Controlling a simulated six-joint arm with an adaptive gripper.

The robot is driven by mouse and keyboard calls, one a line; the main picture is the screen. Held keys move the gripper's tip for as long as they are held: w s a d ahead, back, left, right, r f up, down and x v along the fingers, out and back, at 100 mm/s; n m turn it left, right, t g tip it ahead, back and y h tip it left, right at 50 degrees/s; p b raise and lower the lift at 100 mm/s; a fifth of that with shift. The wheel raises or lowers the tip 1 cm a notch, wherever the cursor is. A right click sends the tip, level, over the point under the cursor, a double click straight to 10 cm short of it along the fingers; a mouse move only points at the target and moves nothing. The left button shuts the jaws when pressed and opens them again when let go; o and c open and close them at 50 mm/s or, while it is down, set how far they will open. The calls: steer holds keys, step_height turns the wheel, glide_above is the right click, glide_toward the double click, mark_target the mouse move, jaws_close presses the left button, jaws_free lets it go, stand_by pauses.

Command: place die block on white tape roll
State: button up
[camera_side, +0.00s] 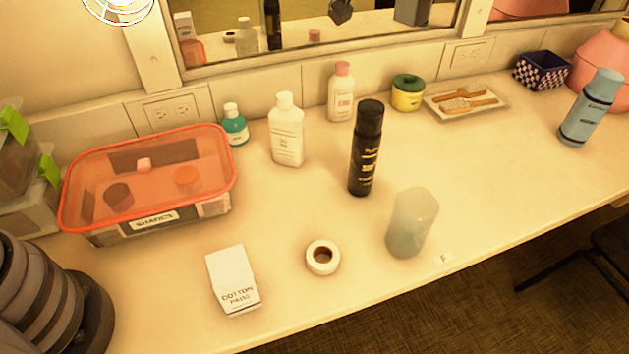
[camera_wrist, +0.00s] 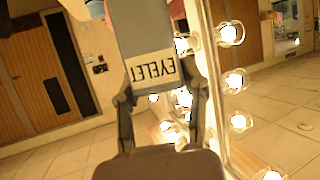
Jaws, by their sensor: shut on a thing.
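The white tape roll (camera_side: 323,270) lies flat on the counter in the side view, hole facing up, with nothing on it. The wrist view shows my gripper (camera_wrist: 162,90) shut on a grey block with a pale label reading "EYELET", which I take to be the die block (camera_wrist: 155,30). The block is held up off the counter, and its far end runs out of the top of the picture. My gripper does not show directly in the side view, and the tape roll is not in the wrist view.
The white cotton pads box (camera_side: 232,280) stands left of the roll, a translucent tumbler (camera_side: 412,222) right of it. A black spray can (camera_side: 366,150) and white bottle (camera_side: 287,130) stand behind. A red-lidded box (camera_side: 150,180) is at left. The counter's front edge is close.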

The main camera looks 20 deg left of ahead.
steer(key=s+a+r+m+h, duration=0.1)
steer(key=s+h, duration=0.1)
steer(key=s, duration=0.1)
steer(key=m+g+h, duration=0.6)
steer(key=m+g, duration=0.2)
glide_above(323, 254)
step_height(323, 254, down, 35)
steer(key=shift+r, duration=0.2)
steer(key=shift+f, duration=0.15)
steer(key=o, duration=1.2)
steer(key=shift+y, duration=0.3)
